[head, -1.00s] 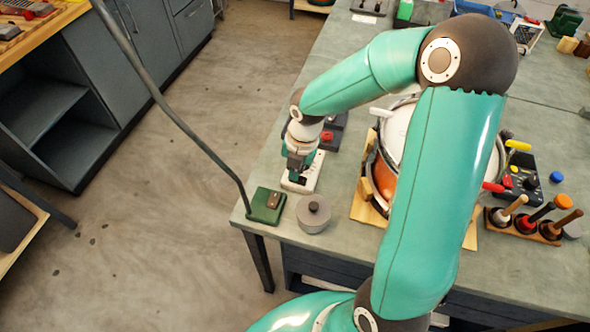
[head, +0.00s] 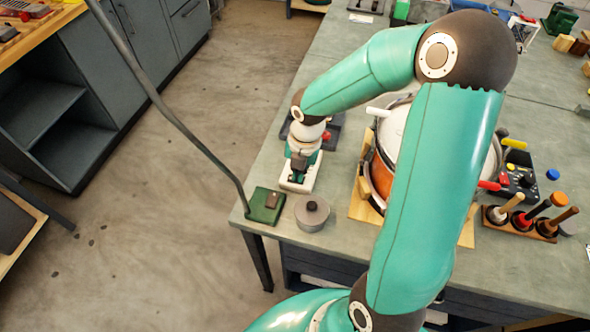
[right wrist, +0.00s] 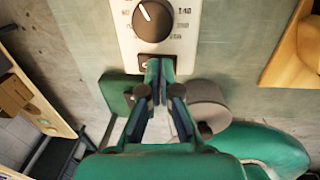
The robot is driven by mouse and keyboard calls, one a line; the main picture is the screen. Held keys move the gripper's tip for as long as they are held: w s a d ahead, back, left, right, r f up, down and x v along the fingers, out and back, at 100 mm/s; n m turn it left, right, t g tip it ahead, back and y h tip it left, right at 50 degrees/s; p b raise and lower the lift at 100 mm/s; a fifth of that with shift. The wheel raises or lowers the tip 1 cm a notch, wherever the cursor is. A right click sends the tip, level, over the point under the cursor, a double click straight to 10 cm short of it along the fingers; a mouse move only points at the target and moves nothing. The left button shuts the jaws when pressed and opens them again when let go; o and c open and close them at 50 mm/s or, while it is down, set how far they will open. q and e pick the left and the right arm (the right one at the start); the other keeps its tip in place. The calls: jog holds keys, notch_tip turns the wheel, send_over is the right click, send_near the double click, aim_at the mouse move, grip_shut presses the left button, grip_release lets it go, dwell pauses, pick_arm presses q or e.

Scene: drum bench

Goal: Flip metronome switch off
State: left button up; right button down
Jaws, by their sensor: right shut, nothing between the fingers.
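The metronome is a white box lying on the bench in the head view (head: 297,185), partly hidden under my right gripper. In the right wrist view the metronome (right wrist: 183,45) shows a dark dial with printed numbers and a dark switch plate (right wrist: 144,63) at its near end. My right gripper (right wrist: 160,68) is shut and empty, its fingertips over or at the switch plate. I cannot tell whether they touch it, and they hide part of the switch. In the head view the right gripper (head: 298,170) points down over the metronome. My left gripper is not in view.
A green-based lamp stand (head: 266,206) and a grey round knobbed pot (head: 312,212) stand near the bench's front left corner. A drum (head: 383,170) on a wooden board is to the right. A rack of mallets (head: 520,222) stands further right.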

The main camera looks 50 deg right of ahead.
jog(key=shift+r, duration=0.1)
jog(key=r+p, duration=0.3)
jog(key=r, duration=0.1)
jog(key=shift+w+a+p, duration=0.15)
jog(key=shift+w+p, duration=0.15)
jog(key=shift+p, duration=0.1)
notch_tip(320, 180, up, 10)
jog(key=w+b, duration=0.1)
jog(key=shift+a+f, duration=0.15)
jog(key=shift+a, duration=0.1)
